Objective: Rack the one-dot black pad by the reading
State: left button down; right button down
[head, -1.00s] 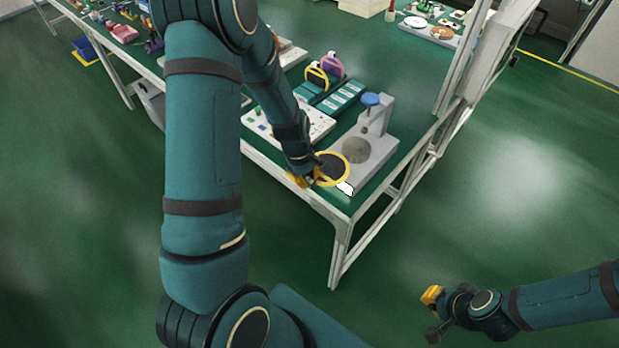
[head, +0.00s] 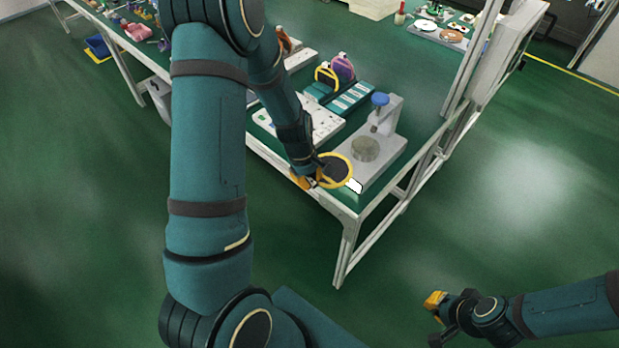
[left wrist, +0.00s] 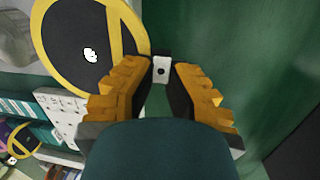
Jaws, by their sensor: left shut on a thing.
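My left gripper (head: 310,182) is shut on a black pad (head: 334,170) with a yellow rim, held near the front corner of the table. In the left wrist view the pad (left wrist: 72,48) stands at the upper left. A white tag with one black dot (left wrist: 161,70) sits between the fingertips (left wrist: 161,85). A grey gauge stand (head: 392,140) with a blue knob is just behind the pad.
A white panel (head: 325,122) with small marks lies left of the gauge stand. A white frame post (head: 470,65) rises at the table's right edge. Open green floor lies in front and right.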

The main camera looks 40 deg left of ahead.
pick_arm(q)
jog(key=shift+r+p, duration=3.8)
jog(key=shift+r, duration=0.95)
jog(key=shift+w+f, duration=0.1)
